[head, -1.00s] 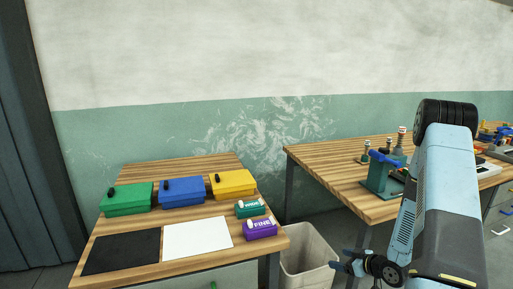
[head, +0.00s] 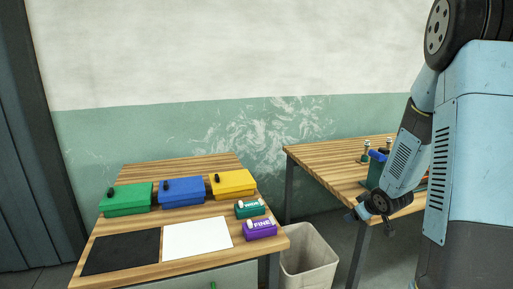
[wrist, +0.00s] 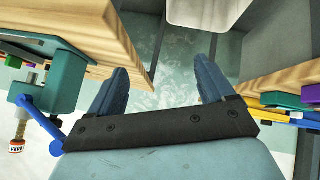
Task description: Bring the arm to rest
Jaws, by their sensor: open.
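My gripper (head: 362,212) hangs low at the arm's far end, beside the near left corner of that bench and to the right of the waste bin. In the wrist view my gripper (wrist: 161,64) has its two blue fingers spread apart. Nothing is between them.
The left table (head: 130,270) holds green, blue and yellow boxes, a black mat, a white mat and two small labelled boxes. A pale bin (head: 308,262) stands between the tables. The right bench (head: 325,162) bears a green-and-blue vise (wrist: 55,85), close in the wrist view.

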